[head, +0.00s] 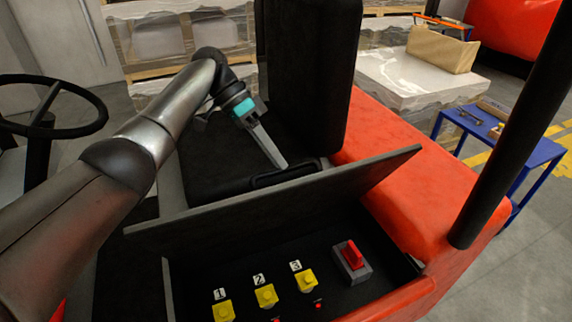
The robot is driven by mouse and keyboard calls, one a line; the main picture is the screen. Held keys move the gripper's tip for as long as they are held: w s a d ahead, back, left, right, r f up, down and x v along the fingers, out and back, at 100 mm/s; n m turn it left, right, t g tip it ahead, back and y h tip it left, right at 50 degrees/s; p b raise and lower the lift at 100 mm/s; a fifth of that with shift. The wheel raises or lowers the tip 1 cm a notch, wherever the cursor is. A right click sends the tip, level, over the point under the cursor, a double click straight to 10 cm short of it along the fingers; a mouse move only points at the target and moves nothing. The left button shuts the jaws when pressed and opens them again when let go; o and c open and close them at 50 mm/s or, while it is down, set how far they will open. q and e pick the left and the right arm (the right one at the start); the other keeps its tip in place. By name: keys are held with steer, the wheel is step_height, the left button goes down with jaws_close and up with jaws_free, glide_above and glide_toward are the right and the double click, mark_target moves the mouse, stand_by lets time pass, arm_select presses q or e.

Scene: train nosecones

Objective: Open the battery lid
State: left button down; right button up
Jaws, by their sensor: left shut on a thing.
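The battery lid (275,205) is a dark grey panel standing tilted up, with the compartment (385,270) in front of it uncovered. A black handle (300,171) shows just above the lid's upper edge, on its far side. My left gripper (282,165) reaches over from behind the lid and is shut on the handle; the exact contact is partly hidden. Inside the compartment are yellow buttons (265,296) labelled 1, 2 and 3, and a red switch (351,256) on a grey base. My right gripper is not in view.
A black seat back (310,70) rises behind the lid. The red vehicle body (400,150) and a black post (510,125) stand at the right. A steering wheel (50,128) is at the left. A blue table (535,150) and wrapped pallets (410,85) stand beyond.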

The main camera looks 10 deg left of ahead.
arm_select(q)
steer(key=shift+w+a+f, duration=0.3)
steer(key=shift+a+f, duration=0.3)
steer(key=shift+f, duration=0.3)
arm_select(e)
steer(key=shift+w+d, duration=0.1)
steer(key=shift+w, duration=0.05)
arm_select(q)
steer(key=c, duration=1.1)
jaws_free()
steer(key=shift+w+n, duration=0.1)
steer(key=shift+n, duration=0.2)
steer(key=shift+o, duration=0.8)
steer(key=shift+w+a+f, duration=0.1)
steer(key=shift+w+f, duration=0.1)
steer(key=shift+w, duration=0.1)
steer(key=shift+o, duration=0.5)
steer(key=shift+s+r, duration=0.1)
steer(key=shift+r, duration=0.05)
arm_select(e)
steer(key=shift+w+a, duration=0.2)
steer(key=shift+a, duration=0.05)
